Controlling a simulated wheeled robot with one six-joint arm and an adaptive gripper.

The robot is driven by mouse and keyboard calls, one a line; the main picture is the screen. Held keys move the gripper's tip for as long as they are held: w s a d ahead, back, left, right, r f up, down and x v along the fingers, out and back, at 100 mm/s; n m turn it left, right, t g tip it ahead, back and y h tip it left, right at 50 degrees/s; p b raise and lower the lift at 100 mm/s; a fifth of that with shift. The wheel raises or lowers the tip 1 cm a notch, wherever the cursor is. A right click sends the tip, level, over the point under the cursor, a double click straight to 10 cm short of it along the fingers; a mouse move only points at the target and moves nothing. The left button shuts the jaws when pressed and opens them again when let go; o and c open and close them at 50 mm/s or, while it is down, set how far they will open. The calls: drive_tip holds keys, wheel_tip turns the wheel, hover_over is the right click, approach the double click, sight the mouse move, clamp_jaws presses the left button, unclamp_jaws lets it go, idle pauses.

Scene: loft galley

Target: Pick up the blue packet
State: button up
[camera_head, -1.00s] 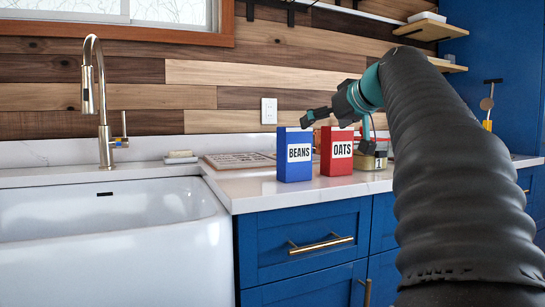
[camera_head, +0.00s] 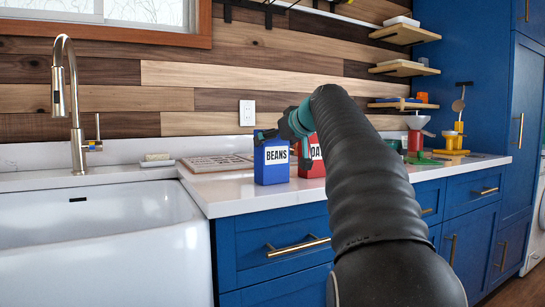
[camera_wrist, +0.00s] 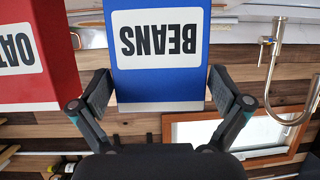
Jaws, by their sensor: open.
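The blue packet (camera_head: 271,164) labelled BEANS stands upright on the white counter, right of the sink. It fills the middle of the wrist view (camera_wrist: 160,80), upside down there. My gripper (camera_head: 268,135) is at the packet's top in the head view. In the wrist view my gripper (camera_wrist: 160,92) is open, one finger on each side of the packet's top end, with nothing clamped. I cannot tell whether a finger touches it. The red packet (camera_head: 309,166) labelled OATS stands just to the right, partly hidden by my arm; it shows at the left of the wrist view (camera_wrist: 35,85).
A white sink (camera_head: 110,235) and gold faucet (camera_head: 75,110) are at the left. A red and white device (camera_head: 416,135) and a yellow one (camera_head: 452,140) stand farther right. The counter front (camera_head: 235,200) is clear.

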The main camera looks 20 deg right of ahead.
drive_tip(key=shift+x, duration=1.1)
drive_tip(key=c, duration=1.1)
drive_tip(key=shift+r, duration=0.1)
drive_tip(key=shift+r, duration=0.1)
